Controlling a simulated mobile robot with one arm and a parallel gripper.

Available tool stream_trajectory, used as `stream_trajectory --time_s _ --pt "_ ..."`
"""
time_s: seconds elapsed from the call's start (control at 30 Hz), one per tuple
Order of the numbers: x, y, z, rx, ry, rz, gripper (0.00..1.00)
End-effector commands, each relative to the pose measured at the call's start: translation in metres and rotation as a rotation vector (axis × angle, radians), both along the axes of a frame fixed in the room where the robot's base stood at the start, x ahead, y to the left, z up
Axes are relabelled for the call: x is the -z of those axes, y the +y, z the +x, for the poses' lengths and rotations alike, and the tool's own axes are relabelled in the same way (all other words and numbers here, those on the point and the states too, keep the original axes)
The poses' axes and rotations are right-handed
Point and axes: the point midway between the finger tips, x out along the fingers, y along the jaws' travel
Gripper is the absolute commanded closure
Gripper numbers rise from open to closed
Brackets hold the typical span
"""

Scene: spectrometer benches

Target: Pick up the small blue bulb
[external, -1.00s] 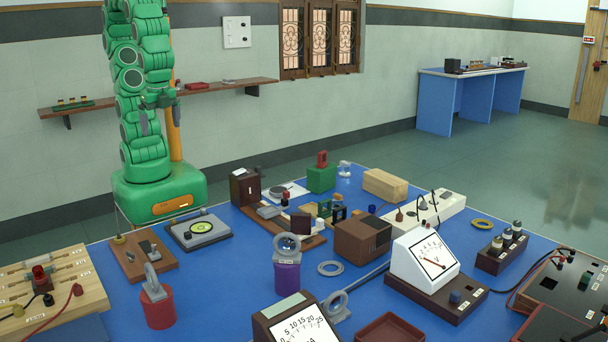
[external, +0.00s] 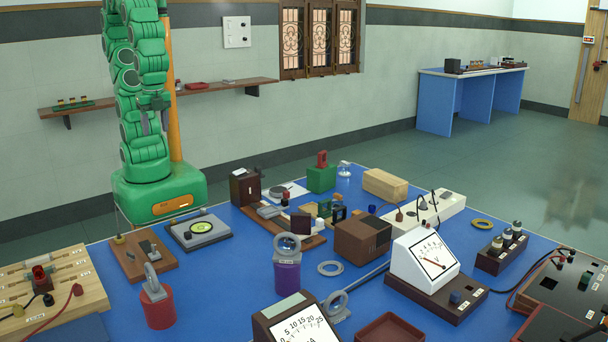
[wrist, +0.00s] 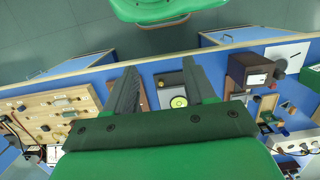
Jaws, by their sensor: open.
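A small dark blue rounded piece (external: 372,208), which looks like the blue bulb, sits on the blue bench between the brown box and the pale wooden block in the external view. It is too small to make out in detail. A small blue spot that may be the same piece shows at the right of the wrist view (wrist: 285,132). My gripper (external: 154,122) hangs in front of my green arm, well left of the bulb and above the bench. In the wrist view its two dark fingers (wrist: 160,72) are apart with nothing held between them.
The bench is crowded. A brown box (external: 362,242), a wooden block (external: 385,185) and a white board (external: 437,208) surround the bulb. A white meter (external: 424,259) and a purple cylinder with a ring (external: 287,275) stand nearer. A grey device (external: 199,231) lies near my base.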

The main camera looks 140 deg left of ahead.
Motion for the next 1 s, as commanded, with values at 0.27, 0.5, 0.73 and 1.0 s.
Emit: stream_trajectory --time_s 0.27,0.5,0.73,1.0 --pt "-0.006 -0.009 0.028 -0.087 0.031 -0.038 0.45" --pt "-0.011 -0.019 0.070 -0.216 0.081 -0.096 0.45" --pt "-0.014 -0.025 0.115 -0.345 0.120 -0.166 0.45" --pt "-0.017 -0.026 0.174 -0.504 0.163 -0.274 0.45"
